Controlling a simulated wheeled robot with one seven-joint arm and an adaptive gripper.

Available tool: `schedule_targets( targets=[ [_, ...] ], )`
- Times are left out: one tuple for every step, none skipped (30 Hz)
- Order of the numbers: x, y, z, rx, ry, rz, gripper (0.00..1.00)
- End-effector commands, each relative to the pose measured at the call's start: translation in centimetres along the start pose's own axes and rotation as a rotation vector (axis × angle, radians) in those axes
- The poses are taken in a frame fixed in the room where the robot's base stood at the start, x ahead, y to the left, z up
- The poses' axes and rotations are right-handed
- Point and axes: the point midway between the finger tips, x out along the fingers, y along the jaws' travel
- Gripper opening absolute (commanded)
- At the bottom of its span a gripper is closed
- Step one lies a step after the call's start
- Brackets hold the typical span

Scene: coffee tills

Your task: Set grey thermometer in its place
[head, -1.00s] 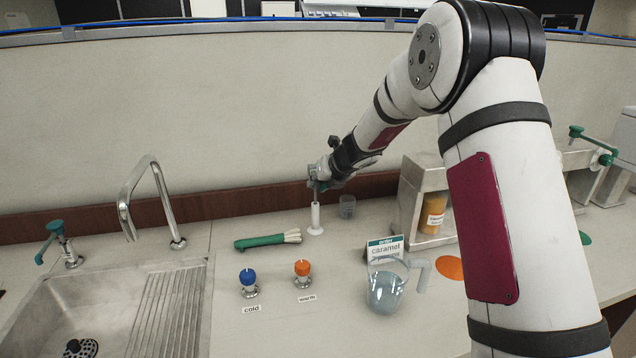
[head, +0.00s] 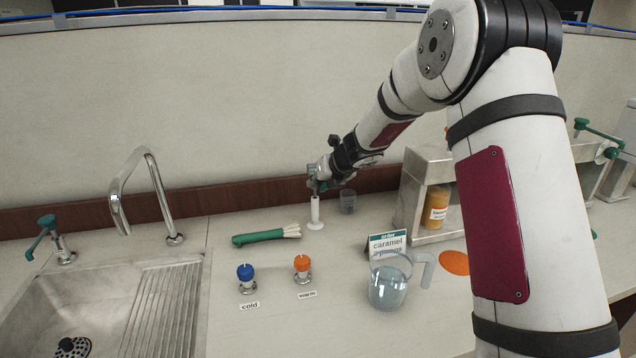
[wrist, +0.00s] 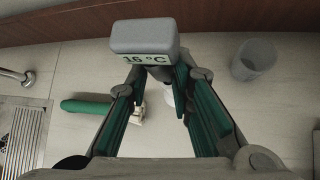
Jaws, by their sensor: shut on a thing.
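The grey thermometer (wrist: 145,38) shows in the wrist view as a grey block with a "16 °C" display, held between the fingers of my gripper (wrist: 160,85). In the head view my gripper (head: 316,183) is directly above a white upright holder (head: 315,212) with a round base on the counter. The holder's white top (wrist: 172,97) shows partly between the fingers in the wrist view. The thermometer's lower part is hidden, so I cannot tell how far it sits in the holder.
Nearer are a blue knob (head: 245,272), an orange knob (head: 302,263), a glass pitcher (head: 388,289) and a caramel sign (head: 387,243). A sink (head: 90,310) is at left.

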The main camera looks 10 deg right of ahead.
Motion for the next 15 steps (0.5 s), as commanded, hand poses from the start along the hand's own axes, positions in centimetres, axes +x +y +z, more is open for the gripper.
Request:
schedule_targets(
  targets=[
    [0.14, -0.05, -0.06, 0.0, -0.001, 0.0, 0.0],
    [0.18, -0.06, -0.09, 0.001, -0.001, 0.0, 0.0],
    [0.22, -0.08, -0.14, 0.001, -0.001, 0.0, 0.0],
    [0.26, -0.09, -0.18, 0.001, -0.001, 0.0, 0.0],
    [0.3, -0.1, -0.21, 0.001, -0.001, 0.0, 0.0],
    [0.35, -0.11, -0.27, 0.001, -0.001, 0.0, 0.0],
    [0.39, -0.12, -0.31, 0.001, -0.001, 0.0, 0.0],
    [0.43, -0.13, -0.36, 0.001, 0.0, 0.0, 0.0],
    [0.48, -0.15, -0.42, 0.001, 0.0, 0.0, 0.0],
    [0.52, -0.16, -0.46, 0.001, 0.0, 0.0, 0.0],
    [0.56, -0.18, -0.5, 0.001, 0.0, 0.0, 0.0],
    [0.62, -0.19, -0.56, 0.001, 0.0, 0.0, 0.0],
    [0.66, -0.21, -0.6, 0.0, 0.0, 0.0, 0.0],
    [0.7, -0.22, -0.64, 0.0, 0.0, 0.0, 0.0],
    [0.75, -0.23, -0.69, 0.0, 0.0, 0.0, 0.0]
  ],
)
